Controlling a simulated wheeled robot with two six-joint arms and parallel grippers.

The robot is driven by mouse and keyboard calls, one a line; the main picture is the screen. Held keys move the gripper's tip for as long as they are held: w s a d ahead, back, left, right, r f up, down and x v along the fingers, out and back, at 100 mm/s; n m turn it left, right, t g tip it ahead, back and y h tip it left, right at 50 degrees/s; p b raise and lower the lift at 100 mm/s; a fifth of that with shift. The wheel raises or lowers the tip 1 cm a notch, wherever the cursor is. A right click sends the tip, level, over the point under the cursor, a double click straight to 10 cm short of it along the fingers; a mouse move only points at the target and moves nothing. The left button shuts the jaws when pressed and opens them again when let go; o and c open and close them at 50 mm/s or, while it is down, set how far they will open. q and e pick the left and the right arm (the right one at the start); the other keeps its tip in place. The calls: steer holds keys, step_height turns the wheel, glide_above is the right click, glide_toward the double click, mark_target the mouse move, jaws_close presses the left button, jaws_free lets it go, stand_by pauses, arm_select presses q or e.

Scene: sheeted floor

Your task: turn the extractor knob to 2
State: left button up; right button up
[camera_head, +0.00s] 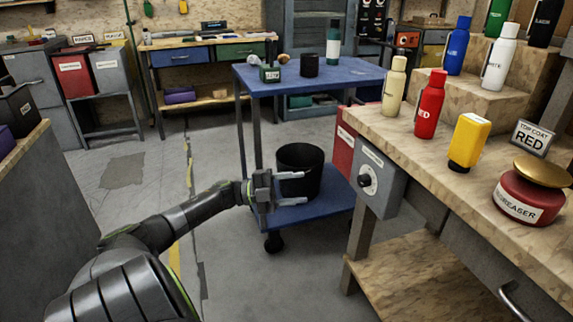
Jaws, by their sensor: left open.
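The extractor knob (366,180) is a round dial with a light face and dark centre. It is on the front of a grey box (385,195) fixed to the end of the wooden workbench. Its number marks are too small to read. My left gripper (304,188) is open and empty, with its two pale fingers pointing right toward the knob. It is left of the knob and apart from it. Behind the gripper, a black bin (300,160) is partly hidden. My right gripper is not in view.
The workbench (400,145) carries several bottles, a yellow container (468,142) and a red tin (530,195). A red box (345,140) is beside the grey one. A blue cart (310,213) stands behind my gripper. The floor (270,285) at front is clear.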

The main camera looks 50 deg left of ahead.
arm_select(q)
steer(key=shift+v, duration=1.15)
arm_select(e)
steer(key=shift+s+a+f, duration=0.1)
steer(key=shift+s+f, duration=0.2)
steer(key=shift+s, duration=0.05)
